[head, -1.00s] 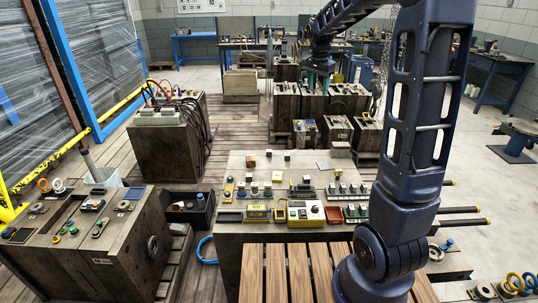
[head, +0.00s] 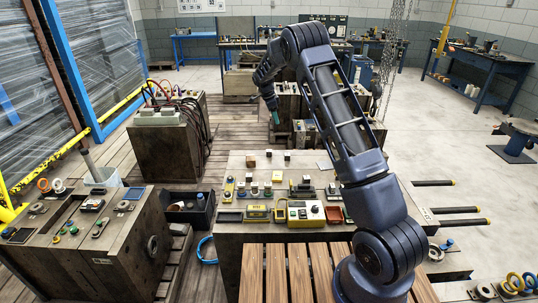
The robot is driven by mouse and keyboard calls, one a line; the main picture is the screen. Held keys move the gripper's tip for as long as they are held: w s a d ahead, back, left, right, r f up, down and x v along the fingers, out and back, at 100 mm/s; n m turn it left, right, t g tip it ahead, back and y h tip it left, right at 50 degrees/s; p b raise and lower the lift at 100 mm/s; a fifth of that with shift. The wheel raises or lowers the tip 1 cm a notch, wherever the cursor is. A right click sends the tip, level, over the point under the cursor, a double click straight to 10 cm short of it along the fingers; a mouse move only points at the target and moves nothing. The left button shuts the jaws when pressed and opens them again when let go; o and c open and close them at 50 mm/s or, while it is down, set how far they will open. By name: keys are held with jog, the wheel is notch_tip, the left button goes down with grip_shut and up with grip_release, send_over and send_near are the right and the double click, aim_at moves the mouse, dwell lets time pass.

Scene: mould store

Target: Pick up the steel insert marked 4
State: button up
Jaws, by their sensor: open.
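My gripper (head: 275,118) hangs in the air beyond the far edge of the mould-block table (head: 232,236), above and apart from everything on it. It points down, is small in view and is open, with nothing seen in it. Several small blocks stand on the table. More small parts stand in the middle rows. No number can be read on any of them, so I cannot tell which is the insert marked 4. My arm hides the table's right part.
A black bin (head: 187,207) stands to the left. Dark rods (head: 457,221) stick out at right. The table's far left corner is fairly clear.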

jog(key=m+h, duration=0.1)
jog(key=m, duration=0.1)
send_near(269, 150)
jog(key=x, duration=1)
jog(key=shift+f, duration=0.1)
grip_shut()
